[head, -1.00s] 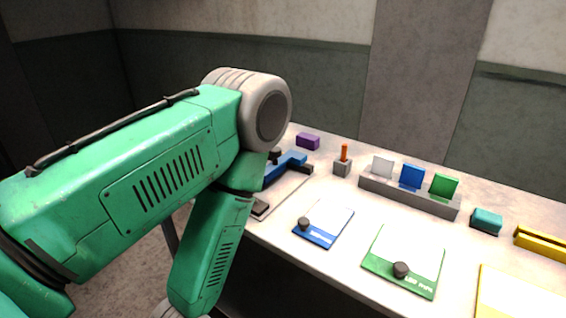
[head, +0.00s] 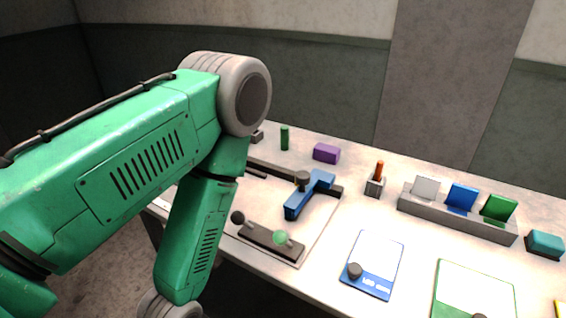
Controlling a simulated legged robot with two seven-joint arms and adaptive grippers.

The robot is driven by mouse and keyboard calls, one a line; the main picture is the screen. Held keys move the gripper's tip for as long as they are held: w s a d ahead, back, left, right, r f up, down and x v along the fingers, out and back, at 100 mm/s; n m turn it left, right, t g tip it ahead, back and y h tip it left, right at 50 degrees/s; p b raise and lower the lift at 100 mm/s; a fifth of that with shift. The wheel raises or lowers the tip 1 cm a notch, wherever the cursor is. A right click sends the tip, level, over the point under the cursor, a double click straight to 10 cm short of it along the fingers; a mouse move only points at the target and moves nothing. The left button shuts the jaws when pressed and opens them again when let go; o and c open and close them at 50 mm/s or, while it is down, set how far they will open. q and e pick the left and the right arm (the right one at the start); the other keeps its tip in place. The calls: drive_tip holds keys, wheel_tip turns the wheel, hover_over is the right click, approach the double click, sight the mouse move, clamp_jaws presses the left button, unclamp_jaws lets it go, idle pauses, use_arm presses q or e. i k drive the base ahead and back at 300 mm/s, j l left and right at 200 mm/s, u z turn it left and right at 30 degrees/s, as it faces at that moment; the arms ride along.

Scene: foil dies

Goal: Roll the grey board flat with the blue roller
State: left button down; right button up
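A blue bar-shaped piece (head: 307,196) with a dark knob sits on a pale flat base (head: 322,225) towards the left of the table; I cannot tell whether it is the blue roller. A light grey plate (head: 425,188) stands in a grey rack (head: 455,217), beside a blue plate (head: 461,197) and a green plate (head: 498,208). I cannot tell which thing is the grey board. My green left arm fills the left side and hides part of the table. Its gripper is below the picture. My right gripper is not in view.
A blue-and-white panel (head: 374,262) and a green-edged panel (head: 473,291) lie at the front. A purple block (head: 326,153), an orange-handled tool (head: 377,180), a green cylinder (head: 285,138) and a teal block (head: 545,243) stand further back. Bare table lies between them.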

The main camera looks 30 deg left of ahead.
sight(307, 182)
drive_tip(key=i+j, duration=0.1)
drive_tip(key=j, duration=0.3)
drive_tip(key=i+j, duration=0.1)
drive_tip(key=j, duration=0.35)
drive_tip(key=i+j+z, duration=0.1)
drive_tip(key=j, duration=0.3)
